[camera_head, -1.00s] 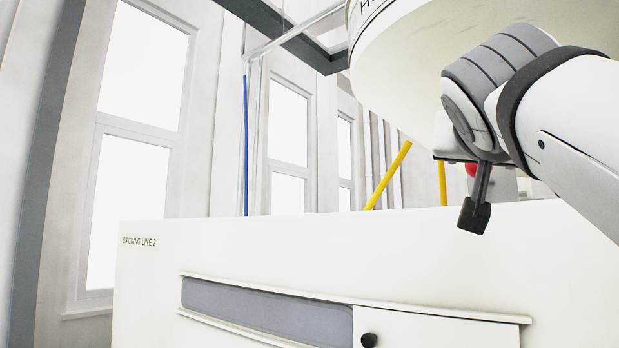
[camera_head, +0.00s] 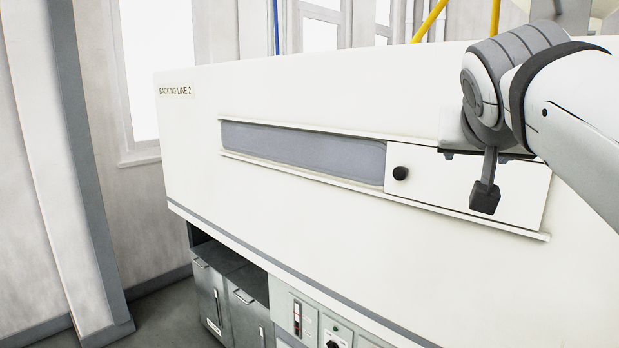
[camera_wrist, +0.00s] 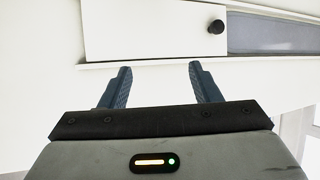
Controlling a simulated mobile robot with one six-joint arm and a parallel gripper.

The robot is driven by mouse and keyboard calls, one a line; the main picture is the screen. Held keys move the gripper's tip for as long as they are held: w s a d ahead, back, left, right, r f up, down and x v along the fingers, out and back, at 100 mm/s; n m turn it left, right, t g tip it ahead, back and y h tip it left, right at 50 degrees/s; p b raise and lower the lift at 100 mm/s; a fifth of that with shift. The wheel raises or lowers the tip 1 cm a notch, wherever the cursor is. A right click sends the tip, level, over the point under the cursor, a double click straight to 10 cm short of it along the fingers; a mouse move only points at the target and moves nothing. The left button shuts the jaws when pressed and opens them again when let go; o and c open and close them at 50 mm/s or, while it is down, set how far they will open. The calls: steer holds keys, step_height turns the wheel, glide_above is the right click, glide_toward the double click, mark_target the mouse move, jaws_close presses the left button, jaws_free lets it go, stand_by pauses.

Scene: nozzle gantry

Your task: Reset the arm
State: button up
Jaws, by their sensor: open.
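My gripper (camera_wrist: 158,84) is open and empty in the wrist view, its two dark fingers spread well apart. Beyond the fingers are the white front of the cabinet and its sliding panel (camera_wrist: 150,30) with a black knob (camera_wrist: 216,27). In the head view my arm comes in from the right, and one dark fingertip of my gripper (camera_head: 485,198) shows in front of the sliding panel (camera_head: 440,180). I cannot tell from this view how far it stands from the panel.
The large white cabinet (camera_head: 300,95), labelled "BACKING LINE 2", fills the middle. Its grey window slot (camera_head: 300,146) lies left of the black knob (camera_head: 400,173). Below are grey bins (camera_head: 238,295) and a control panel (camera_head: 315,325). Open floor (camera_head: 160,310) shows at lower left.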

steer(key=s+a+f+n+g+y, duration=0.1)
steer(key=s+a+f+g, duration=0.1)
steer(key=f, duration=1)
steer(key=s+a+f+n+g+y, duration=0.2)
steer(key=s+f, duration=0.4)
steer(key=f, duration=0.6)
steer(key=s+a+f+n+g+y, duration=0.1)
steer(key=s+a+f+g, duration=0.3)
steer(key=f, duration=0.9)
steer(key=shift+a+g+y, duration=0.2)
steer(key=shift+g+y, duration=0.1)
steer(key=shift+y, duration=0.3)
